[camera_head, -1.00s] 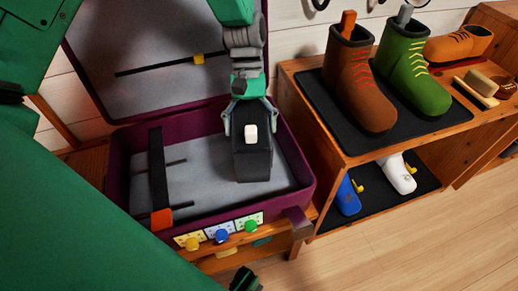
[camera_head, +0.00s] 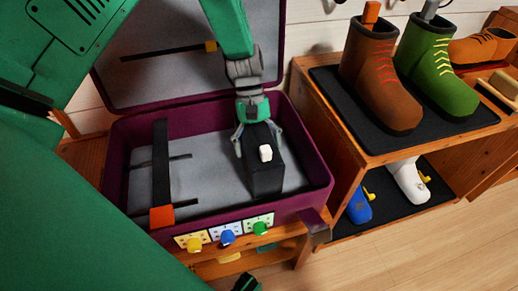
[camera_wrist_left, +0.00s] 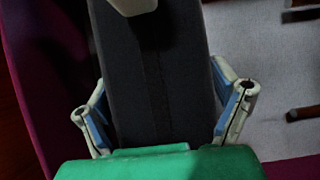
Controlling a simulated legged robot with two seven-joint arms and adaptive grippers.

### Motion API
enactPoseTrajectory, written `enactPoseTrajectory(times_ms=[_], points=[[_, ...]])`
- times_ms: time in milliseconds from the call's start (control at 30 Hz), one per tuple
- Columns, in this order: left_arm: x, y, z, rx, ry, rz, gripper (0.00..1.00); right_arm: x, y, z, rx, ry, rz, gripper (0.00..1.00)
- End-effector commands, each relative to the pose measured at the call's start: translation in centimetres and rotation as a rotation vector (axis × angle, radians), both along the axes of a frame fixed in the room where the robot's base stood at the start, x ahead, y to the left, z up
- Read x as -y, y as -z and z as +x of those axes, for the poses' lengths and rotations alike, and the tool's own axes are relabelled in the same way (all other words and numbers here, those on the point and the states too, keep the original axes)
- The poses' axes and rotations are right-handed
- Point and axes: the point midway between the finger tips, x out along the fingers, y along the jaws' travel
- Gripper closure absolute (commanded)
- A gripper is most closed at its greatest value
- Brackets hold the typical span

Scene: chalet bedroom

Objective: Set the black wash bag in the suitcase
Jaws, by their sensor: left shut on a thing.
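The black wash bag (camera_head: 264,174) is a dark box shape with a white tab on it. It is inside the open purple suitcase (camera_head: 318,190), over the grey lining on the right side. My left gripper (camera_head: 258,130) is shut on the wash bag at its far end, with a finger on each side. In the left wrist view the wash bag (camera_wrist_left: 155,80) lies between the two fingers (camera_wrist_left: 165,112). Whether the bag's underside touches the suitcase floor is hidden. My right gripper (camera_head: 247,284) shows only as a dark tip at the bottom edge, too little to judge.
A black strap with an orange end (camera_head: 161,180) lies in the suitcase's left part. The raised lid (camera_head: 180,80) stands behind. A wooden shelf (camera_head: 325,125) with boots (camera_head: 385,85) is close on the right.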

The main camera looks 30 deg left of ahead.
Motion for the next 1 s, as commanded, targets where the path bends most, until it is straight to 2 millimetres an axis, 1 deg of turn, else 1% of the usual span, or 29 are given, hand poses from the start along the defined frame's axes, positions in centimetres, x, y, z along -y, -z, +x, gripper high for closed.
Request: enactPoseTrajectory(times_ms=[67, 100, 133, 167, 467, 567, 800, 900, 1000], points=[[0.1, -0.1, -0.1, -0.001, 0.001, 0.004, 0.60, 0.0, -0.1, 0.0, 0.000, 0.000, 0.000, 1.00], [0.1, -0.1, -0.1, -0.001, 0.001, 0.004, 0.13, 0.0, -0.1, 0.0, 0.000, 0.000, 0.000, 1.00], [0.1, -0.1, -0.1, -0.001, 0.001, 0.005, 0.03, 0.0, -0.1, 0.0, 0.000, 0.000, 0.000, 1.00], [0.2, -0.2, -0.1, -0.002, 0.002, 0.005, 0.00, 0.0, -0.1, 0.0, 0.000, 0.000, 0.000, 1.00], [0.0, -0.3, 0.0, -0.001, 0.002, 0.003, 0.00, 0.0, -0.2, 0.0, 0.000, 0.001, 0.000, 1.00], [-0.3, -1.2, 0.3, 0.001, 0.000, 0.002, 0.00, 0.0, -0.7, 0.0, 0.000, 0.001, 0.000, 1.00], [-1.8, -4.9, 1.6, 0.002, 0.001, 0.003, 0.00, 0.0, -2.3, 0.0, 0.000, 0.000, 0.000, 1.00], [-2.3, -5.9, 2.1, 0.000, 0.002, 0.003, 0.00, 0.0, -2.7, 0.0, 0.000, 0.000, 0.000, 1.00], [-2.6, -6.5, 2.3, -0.002, 0.002, 0.005, 0.00, 0.0, -2.9, 0.0, 0.000, 0.000, 0.000, 1.00]])
